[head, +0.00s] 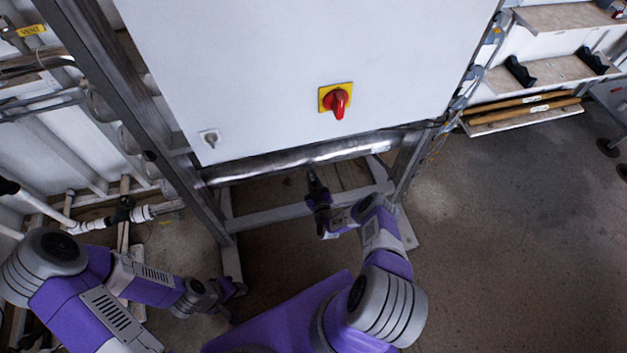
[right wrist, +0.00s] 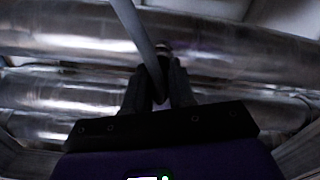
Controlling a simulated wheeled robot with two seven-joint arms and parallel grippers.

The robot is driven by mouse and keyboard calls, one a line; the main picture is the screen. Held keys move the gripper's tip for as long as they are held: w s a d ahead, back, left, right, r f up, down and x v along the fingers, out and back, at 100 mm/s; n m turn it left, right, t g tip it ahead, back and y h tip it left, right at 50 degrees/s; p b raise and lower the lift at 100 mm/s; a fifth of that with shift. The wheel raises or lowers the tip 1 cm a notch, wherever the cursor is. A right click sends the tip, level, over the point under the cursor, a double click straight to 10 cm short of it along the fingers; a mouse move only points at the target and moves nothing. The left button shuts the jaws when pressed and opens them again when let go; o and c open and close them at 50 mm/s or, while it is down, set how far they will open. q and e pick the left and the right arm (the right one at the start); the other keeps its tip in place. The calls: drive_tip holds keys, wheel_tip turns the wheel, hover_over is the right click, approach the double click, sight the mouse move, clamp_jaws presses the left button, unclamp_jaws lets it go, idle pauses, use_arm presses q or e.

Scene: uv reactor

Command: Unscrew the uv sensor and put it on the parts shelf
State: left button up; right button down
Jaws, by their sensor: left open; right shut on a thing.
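The UV reactor, a shiny horizontal metal tube (head: 270,163), runs below a white cabinet. My right gripper (head: 313,178) reaches up to its underside. My left gripper (head: 236,290) is open and empty, low at the left. Shelves (head: 537,72) stand at the far right; which one is the parts shelf is unclear.
The white cabinet (head: 260,70) with a red switch (head: 337,101) hangs above the tube. A grey frame post (head: 120,100) stands at the left, near pipes and a valve (head: 122,212).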

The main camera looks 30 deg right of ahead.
drive_tip(key=shift+n, duration=0.8)
drive_tip(key=shift+r+n+p, duration=0.1)
drive_tip(key=shift+n+p, duration=0.2)
drive_tip(key=shift+n, duration=0.7)
drive_tip(key=n, duration=0.3)
drive_tip(key=shift+n+p, duration=0.35)
drive_tip(key=shift+n, duration=0.65)
drive_tip(key=n, duration=0.3)
drive_tip(key=shift+n, duration=0.3)
